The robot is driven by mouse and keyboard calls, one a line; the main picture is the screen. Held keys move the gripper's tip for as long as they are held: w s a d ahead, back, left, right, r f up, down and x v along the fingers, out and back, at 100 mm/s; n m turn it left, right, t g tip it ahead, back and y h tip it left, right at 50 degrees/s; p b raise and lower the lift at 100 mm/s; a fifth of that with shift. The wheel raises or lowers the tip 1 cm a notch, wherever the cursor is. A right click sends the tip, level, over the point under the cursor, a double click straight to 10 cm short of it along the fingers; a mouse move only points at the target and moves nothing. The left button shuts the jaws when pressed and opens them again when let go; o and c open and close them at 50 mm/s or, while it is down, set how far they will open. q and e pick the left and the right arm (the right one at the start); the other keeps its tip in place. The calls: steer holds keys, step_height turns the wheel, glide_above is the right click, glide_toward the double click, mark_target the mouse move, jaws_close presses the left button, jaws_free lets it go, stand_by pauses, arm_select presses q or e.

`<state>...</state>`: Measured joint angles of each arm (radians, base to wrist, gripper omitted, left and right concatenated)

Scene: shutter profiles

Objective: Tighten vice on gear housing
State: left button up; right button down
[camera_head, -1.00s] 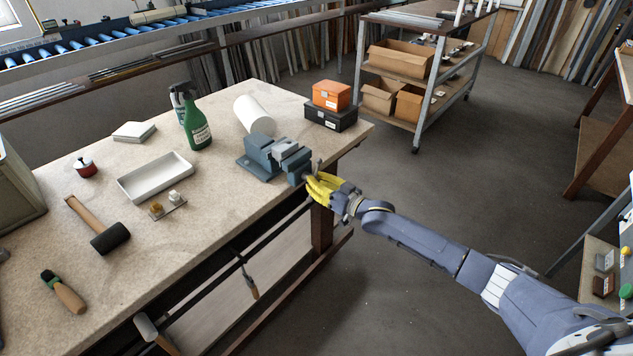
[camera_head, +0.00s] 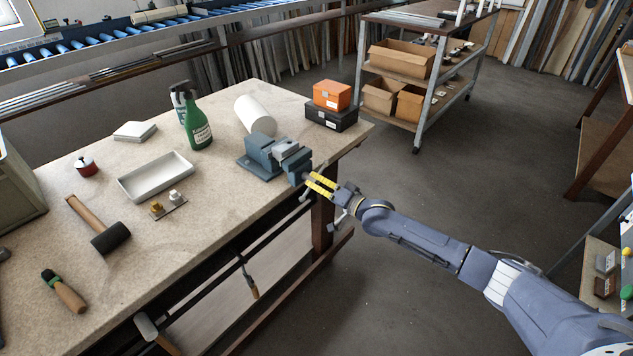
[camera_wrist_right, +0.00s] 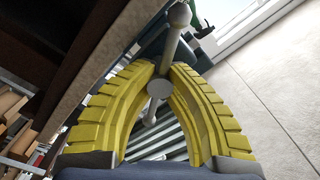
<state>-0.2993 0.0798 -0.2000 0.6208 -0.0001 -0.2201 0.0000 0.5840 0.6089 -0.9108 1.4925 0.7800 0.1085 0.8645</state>
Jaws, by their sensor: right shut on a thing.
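The blue-grey vice (camera_head: 262,160) stands on the bench near its right front edge. A light grey block (camera_head: 286,147), seemingly the gear housing, sits between its jaws; I cannot tell how tightly. My right gripper (camera_head: 312,181) is at the screw end of the vice, just past the bench edge. In the right wrist view its yellow fingers (camera_wrist_right: 160,70) close around the vice handle (camera_wrist_right: 174,42), a grey bar with a ball end that passes through the screw. The bar's round hub (camera_wrist_right: 158,88) shows between the fingers. My left gripper is out of view.
A white tray (camera_head: 156,177) and a mallet (camera_head: 110,238) lie further left.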

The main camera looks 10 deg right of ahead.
steer(key=m, duration=0.5)
steer(key=shift+s+a+f+m, duration=0.1)
steer(key=shift+s+f+m, duration=0.1)
steer(key=shift+f+m, duration=0.1)
steer(key=shift+m, duration=2.8)
steer(key=c, duration=1.7)
jaws_free()
steer(key=shift+s, duration=0.1)
steer(key=o, duration=0.5)
steer(key=shift+r, duration=0.25)
steer(key=shift+o, duration=0.2)
steer(key=shift+w, duration=0.2)
steer(key=v, duration=1.2)
